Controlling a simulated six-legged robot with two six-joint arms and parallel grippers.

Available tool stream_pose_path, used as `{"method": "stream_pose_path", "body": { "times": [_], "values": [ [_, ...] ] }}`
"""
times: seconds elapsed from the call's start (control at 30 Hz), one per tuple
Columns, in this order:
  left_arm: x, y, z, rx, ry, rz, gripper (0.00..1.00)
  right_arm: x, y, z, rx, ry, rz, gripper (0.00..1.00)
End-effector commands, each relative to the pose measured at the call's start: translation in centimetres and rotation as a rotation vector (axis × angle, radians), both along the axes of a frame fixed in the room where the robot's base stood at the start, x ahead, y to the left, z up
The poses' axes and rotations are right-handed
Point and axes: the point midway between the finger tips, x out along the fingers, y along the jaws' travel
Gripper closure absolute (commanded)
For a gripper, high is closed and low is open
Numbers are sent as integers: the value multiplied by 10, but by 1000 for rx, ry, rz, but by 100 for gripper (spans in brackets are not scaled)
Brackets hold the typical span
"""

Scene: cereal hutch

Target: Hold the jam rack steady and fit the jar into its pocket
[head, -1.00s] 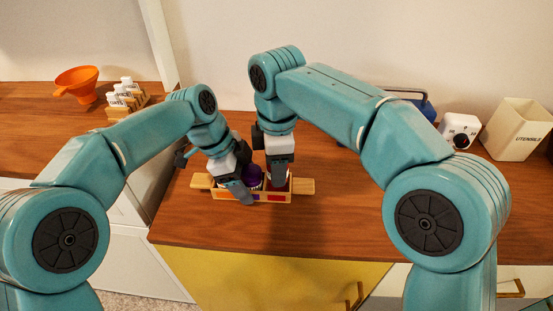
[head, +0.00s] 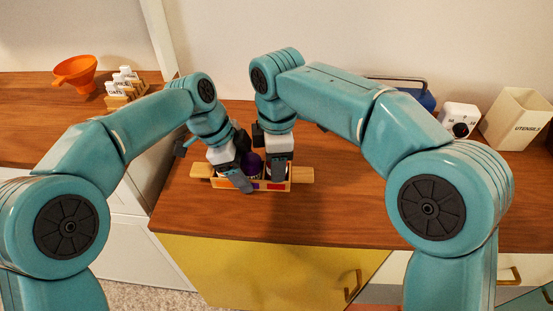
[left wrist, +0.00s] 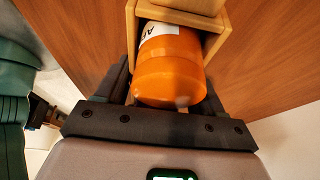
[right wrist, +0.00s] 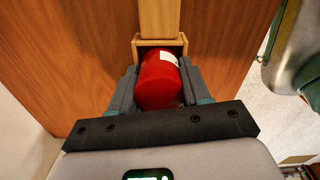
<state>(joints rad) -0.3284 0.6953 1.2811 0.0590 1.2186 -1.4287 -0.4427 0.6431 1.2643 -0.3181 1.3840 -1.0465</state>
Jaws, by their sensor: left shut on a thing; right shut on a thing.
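The wooden jam rack (head: 303,175) stands on the counter with a tab at each end. My left gripper (head: 242,183) is at its left part; in the left wrist view its fingers are shut across the rack walls (left wrist: 214,46), on either side of an orange-lidded jar (left wrist: 168,72). A purple-lidded jar (head: 253,163) sits in the middle. My right gripper (head: 279,173) is shut on a red-lidded jar (right wrist: 160,80) at the right pocket (right wrist: 160,41), above a red label. The jar's lower part is hidden, so its depth in the pocket cannot be told.
An orange funnel (head: 75,74) and a rack of small white-topped containers (head: 122,82) are at the left. A blue box (head: 426,101), a white timer (head: 459,119) and a utensils holder (head: 515,118) stand at the right. The counter right of the rack is clear.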

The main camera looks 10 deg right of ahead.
Motion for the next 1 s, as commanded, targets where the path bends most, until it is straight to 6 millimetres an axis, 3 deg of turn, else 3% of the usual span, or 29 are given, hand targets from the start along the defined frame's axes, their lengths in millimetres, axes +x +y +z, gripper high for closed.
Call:
{"method": "stream_pose_path", "body": {
  "times": [0.03, 0.3, 0.33, 0.4, 0.87, 1.0],
  "values": [
    [-1, -1, 2, -4, -2, -3, 66, -1, -1, -12, -9, 19, -2, 87],
    [-1, -1, 3, -5, -2, -3, 66, -1, -1, -12, -10, 18, -4, 87],
    [-1, -1, 3, -5, -2, -3, 66, -1, -1, -12, -10, 18, -4, 47],
    [-1, -1, 3, -5, -2, -3, 66, -1, -2, -12, -10, 18, -5, 24],
    [0, -1, 1, -4, -6, 0, 66, -3, -1, -12, -12, 28, 0, 23],
    [1, 0, 0, -4, -6, 2, 66, -2, 0, 0, -10, 24, 0, 23]
  ]
}}
